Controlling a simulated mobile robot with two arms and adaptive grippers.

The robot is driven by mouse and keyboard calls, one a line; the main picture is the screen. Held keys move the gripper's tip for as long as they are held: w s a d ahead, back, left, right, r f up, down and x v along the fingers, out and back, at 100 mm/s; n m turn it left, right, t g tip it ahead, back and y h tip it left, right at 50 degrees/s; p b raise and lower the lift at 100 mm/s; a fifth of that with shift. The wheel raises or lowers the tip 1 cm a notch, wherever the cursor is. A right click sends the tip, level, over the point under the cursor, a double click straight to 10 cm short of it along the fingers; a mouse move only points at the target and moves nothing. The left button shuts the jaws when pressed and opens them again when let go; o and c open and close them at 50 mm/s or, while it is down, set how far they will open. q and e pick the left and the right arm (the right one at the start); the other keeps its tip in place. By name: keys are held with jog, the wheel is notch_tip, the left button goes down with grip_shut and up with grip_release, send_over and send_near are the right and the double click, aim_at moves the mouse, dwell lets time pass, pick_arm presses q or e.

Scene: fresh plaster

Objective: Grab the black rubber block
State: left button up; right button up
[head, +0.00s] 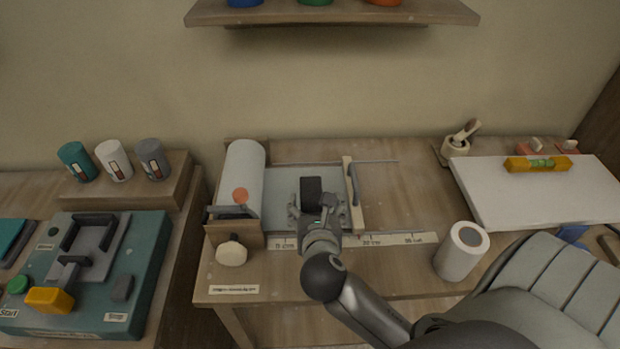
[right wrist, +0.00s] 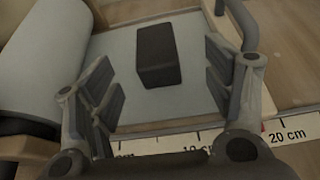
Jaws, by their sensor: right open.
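The black rubber block (head: 311,189) lies on the grey-blue sheet between the white roll and the wooden bar. In the right wrist view the block (right wrist: 159,55) sits between and beyond the fingers, with a gap on both sides. My right gripper (head: 318,212) is open around the near side of the block; in the right wrist view its fingers (right wrist: 160,85) stand apart with nothing between the pads touching. My left gripper is not in view.
A ruler strip (head: 400,239) runs in front. A white cylinder (head: 461,251) and a white board (head: 535,192) are further right.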

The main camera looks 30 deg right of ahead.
aim_at(311, 189)
jog(key=shift+x, duration=1.2)
jog(key=x, duration=0.3)
jog(key=shift+w+r, duration=0.1)
jog(key=shift+r, duration=0.05)
jog(key=shift+w+d+f, duration=0.25)
jog(key=shift+w+f, duration=0.05)
jog(key=shift+w, duration=0.25)
jog(key=x, duration=0.3)
jog(key=shift+a, duration=0.2)
jog(key=shift+w+d+f, duration=0.3)
jog(key=shift+w+f, duration=0.05)
jog(key=shift+w, duration=0.1)
jog(key=shift+c, duration=1.6)
jog(key=c, duration=0.7)
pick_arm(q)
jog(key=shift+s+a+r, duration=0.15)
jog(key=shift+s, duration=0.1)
pick_arm(e)
jog(key=shift+r, duration=0.1)
jog(key=shift+c, duration=1.1)
